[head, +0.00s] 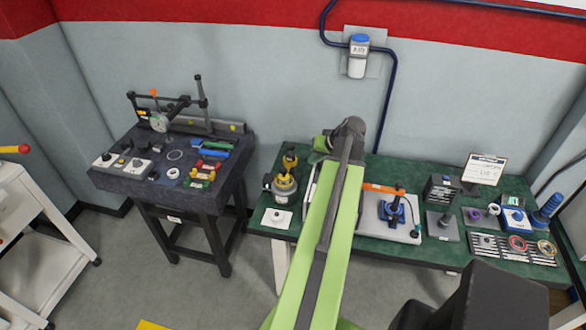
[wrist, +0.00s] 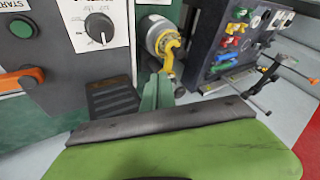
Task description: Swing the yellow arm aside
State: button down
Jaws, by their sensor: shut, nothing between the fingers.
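The yellow arm (wrist: 170,56) sticks out from the front of a round silver and yellow fixture (wrist: 156,34) in the wrist view. In the head view this fixture (head: 284,188) stands at the left end of the green bench, left of my arm. My gripper (wrist: 157,92) is shut and empty; its narrow green end points toward the yellow arm and lies just below it in the wrist view. I cannot tell whether they touch. In the head view my own green arm hides most of the gripper.
The dark instrument table (head: 175,150) stands left, with a floor gap before the green bench (head: 400,250). A blue-based device (head: 392,208) stands right of my arm.

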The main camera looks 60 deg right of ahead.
aim_at(285, 171)
jog(key=w+a+r+b+x, duration=0.1)
jog(key=w+b+x, duration=0.1)
jog(key=b+x, duration=0.6)
jog(key=x, duration=0.3)
jog(key=shift+w+a+f+b, duration=0.2)
jog(key=shift+w+f+b, duration=0.1)
jog(key=shift+b, duration=0.1)
